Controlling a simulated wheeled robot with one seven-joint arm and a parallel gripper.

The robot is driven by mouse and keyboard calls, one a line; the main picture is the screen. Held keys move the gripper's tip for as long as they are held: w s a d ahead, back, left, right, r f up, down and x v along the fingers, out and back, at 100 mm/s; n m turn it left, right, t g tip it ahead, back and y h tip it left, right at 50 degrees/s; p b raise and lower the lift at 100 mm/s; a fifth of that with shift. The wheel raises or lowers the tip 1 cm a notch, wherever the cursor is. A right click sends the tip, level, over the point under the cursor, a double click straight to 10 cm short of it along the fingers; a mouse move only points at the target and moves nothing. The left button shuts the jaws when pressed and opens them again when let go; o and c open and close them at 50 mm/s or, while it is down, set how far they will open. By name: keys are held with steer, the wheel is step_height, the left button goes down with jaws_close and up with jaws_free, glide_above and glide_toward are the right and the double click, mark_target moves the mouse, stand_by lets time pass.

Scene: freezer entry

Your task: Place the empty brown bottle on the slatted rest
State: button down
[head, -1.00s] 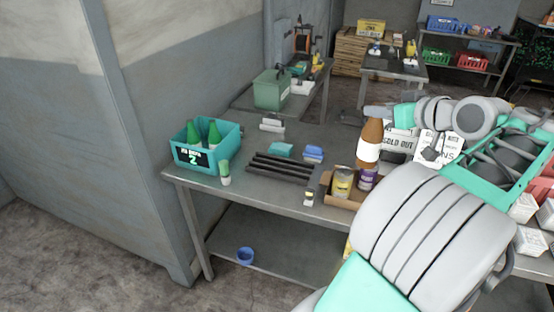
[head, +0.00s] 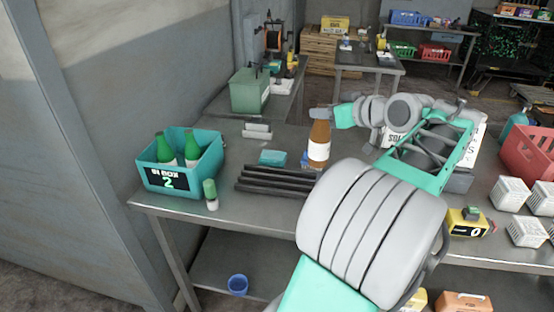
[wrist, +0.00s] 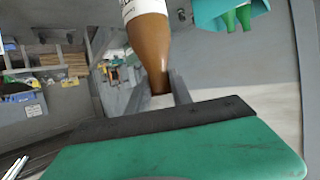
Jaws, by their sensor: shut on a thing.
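The brown bottle (head: 319,150) with a white label hangs upright from my gripper (head: 320,113), which is shut on its neck. The wrist view also shows the brown bottle (wrist: 148,38), its neck between the fingers (wrist: 168,90). The slatted rest (head: 272,184), a set of dark parallel bars, lies on the metal table. The bottle is at the rest's right far end in the head view; I cannot tell how high its base is above the table. My arm hides the rest's right end.
A teal crate (head: 152,182) with green bottles stands left of the rest, and a small green-capped bottle (head: 211,195) stands between them. A teal block (head: 272,158) and a blue item (head: 305,160) lie behind the rest.

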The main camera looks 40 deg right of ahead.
steer(key=w+a+f+p, duration=0.2)
steer(key=w+f, duration=0.9)
steer(key=f, duration=0.1)
steer(key=shift+a+p, duration=0.3)
steer(key=shift+a, duration=0.1)
steer(key=c, duration=1.1)
jaws_free()
steer(key=shift+c, duration=0.2)
